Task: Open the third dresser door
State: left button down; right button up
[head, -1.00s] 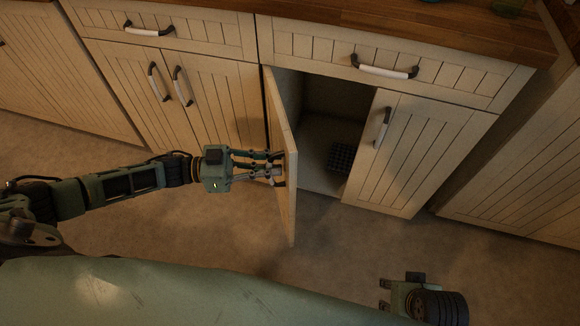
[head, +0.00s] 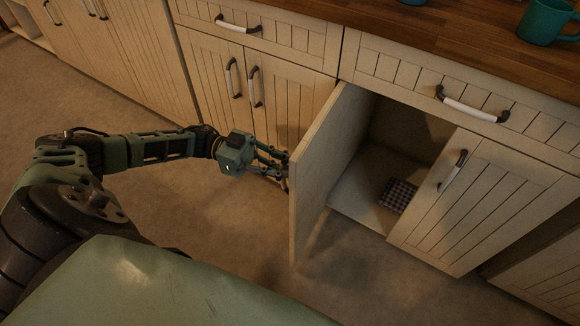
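The third dresser door (head: 322,165) stands swung out from the cabinet in the head view, showing its inner face and edge. The opened compartment (head: 372,187) behind it is visible, with a checkered cloth-like item (head: 398,196) on its floor. My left gripper (head: 284,168) is at the outer side of this door, near its free edge. The door hides the fingertips and the handle, so I cannot tell whether the fingers are closed on the handle. My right gripper is out of the picture.
The closed door (head: 480,200) to the right has its own handle (head: 453,170). Closed drawers (head: 470,85) run above. A wooden countertop (head: 420,32) holds a teal mug (head: 545,22). Two closed doors (head: 240,90) are on the left. The floor (head: 200,225) in front is clear.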

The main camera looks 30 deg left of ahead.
pick_arm(q)
jog(key=shift+s, duration=0.1)
jog(key=c, duration=2.1)
grip_release()
jog(key=shift+a, duration=0.1)
jog(key=a, duration=0.4)
jog(key=s+a, duration=0.1)
jog(key=a, duration=0.3)
jog(key=s+a, duration=0.1)
jog(key=a, duration=0.2)
jog(key=shift+s+a, duration=0.1)
jog(key=shift+a, duration=0.3)
